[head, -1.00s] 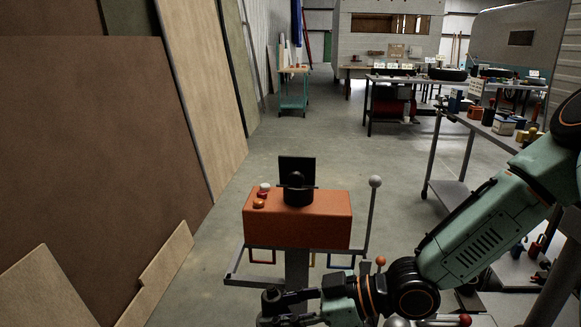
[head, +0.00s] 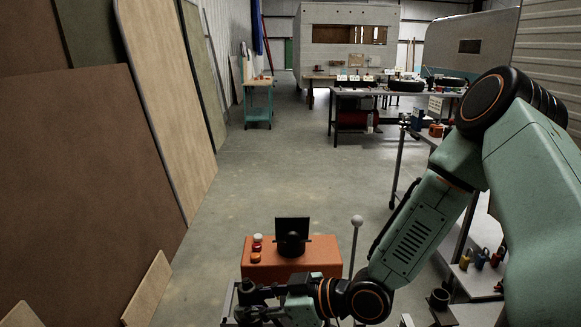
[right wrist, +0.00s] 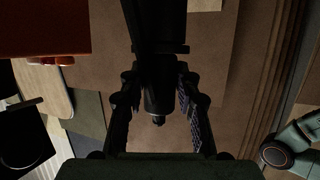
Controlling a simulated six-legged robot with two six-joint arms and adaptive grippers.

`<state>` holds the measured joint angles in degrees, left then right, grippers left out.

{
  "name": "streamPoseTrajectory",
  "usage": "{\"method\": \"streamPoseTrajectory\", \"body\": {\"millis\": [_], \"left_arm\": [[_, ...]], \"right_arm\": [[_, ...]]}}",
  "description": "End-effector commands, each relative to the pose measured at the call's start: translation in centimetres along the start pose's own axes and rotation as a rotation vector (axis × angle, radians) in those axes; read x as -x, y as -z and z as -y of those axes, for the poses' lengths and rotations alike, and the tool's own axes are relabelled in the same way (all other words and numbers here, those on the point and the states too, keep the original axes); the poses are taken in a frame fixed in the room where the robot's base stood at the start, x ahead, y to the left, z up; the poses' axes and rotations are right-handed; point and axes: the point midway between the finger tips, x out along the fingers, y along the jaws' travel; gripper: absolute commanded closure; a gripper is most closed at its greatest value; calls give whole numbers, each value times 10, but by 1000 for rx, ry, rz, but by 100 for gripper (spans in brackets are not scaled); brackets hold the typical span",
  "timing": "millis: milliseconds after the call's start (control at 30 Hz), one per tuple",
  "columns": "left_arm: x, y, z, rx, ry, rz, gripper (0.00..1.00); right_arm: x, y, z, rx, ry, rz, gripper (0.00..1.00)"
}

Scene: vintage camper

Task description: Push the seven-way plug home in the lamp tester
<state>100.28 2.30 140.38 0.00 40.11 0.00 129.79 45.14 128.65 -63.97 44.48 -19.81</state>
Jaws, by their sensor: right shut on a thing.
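The lamp tester (head: 318,260) is an orange box on a stand at the lower middle of the head view. Its round black socket (head: 292,243) sits on top, with a dark upright flap (head: 292,226) behind it. My right gripper (head: 250,303) is low in front of the box, overlapping its lower front edge in the picture. In the right wrist view it is shut on a black cylindrical plug (right wrist: 158,80), which lies between the two fingers. The tester's orange side shows at upper left there (right wrist: 40,25), apart from the plug. My left gripper is out of view.
Red, white and orange knobs (head: 256,249) sit on the tester's left top. A ball-topped post (head: 356,222) stands at its right. Boards lean on the left wall (head: 80,170). Floor beyond the tester is clear.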

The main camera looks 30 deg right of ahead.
Motion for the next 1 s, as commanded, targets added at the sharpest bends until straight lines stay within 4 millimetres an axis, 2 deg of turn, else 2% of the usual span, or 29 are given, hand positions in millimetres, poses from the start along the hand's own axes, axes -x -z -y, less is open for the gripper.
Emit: {"method": "streamPoseTrajectory", "body": {"millis": [33, 1000], "left_arm": [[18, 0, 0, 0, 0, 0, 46], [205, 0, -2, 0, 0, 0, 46]], "right_arm": [[5, 15, -4, -5, -18, 2, 100], [42, 163, -83, -166, -412, 0, 100]]}}
